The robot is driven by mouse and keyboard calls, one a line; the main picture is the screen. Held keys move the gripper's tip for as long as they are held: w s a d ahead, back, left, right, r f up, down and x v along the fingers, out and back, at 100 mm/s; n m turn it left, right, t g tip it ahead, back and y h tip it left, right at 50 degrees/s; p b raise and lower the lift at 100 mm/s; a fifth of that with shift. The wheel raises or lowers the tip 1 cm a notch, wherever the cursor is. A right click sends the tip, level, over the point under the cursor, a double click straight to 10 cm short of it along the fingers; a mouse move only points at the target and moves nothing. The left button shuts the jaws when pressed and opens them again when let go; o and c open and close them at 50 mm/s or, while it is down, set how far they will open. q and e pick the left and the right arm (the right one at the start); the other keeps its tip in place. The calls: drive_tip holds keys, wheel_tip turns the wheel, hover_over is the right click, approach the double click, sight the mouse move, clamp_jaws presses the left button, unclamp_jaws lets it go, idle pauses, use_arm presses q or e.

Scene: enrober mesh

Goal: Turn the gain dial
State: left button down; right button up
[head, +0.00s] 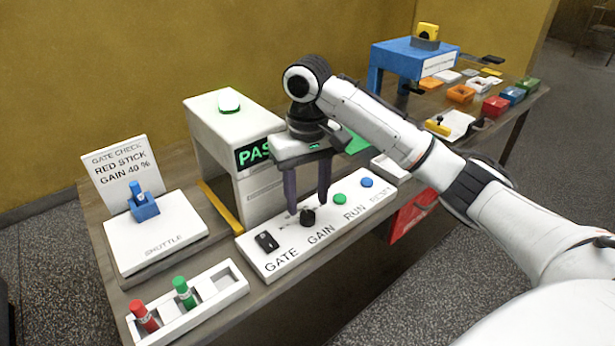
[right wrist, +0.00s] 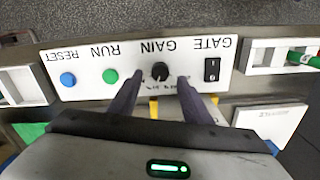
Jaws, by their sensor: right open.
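The gain dial (head: 307,218) is a small black round knob on the white control panel (head: 262,270), above the word GAIN. My right gripper (head: 307,206) points down at it with its jaws open. In the right wrist view the dial (right wrist: 160,72) shows between the two dark fingertips (right wrist: 160,78), with a gap on each side. I cannot tell whether the fingertips are level with the knob or above it. The scale marks beside the dial are too small to read. My left gripper is not in view.
The panel also has a black gate switch (head: 266,241), a green run button (head: 340,199) and a blue reset button (head: 367,182). A white machine (head: 205,125) showing PASS stands behind. A sign (head: 122,172) reads RED STICK GAIN 40 %. A rack (head: 213,307) holds red and green sticks.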

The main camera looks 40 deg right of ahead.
sight(308, 214)
wheel_tip(308, 214, up, 7)
idle(0.3)
idle(0.5)
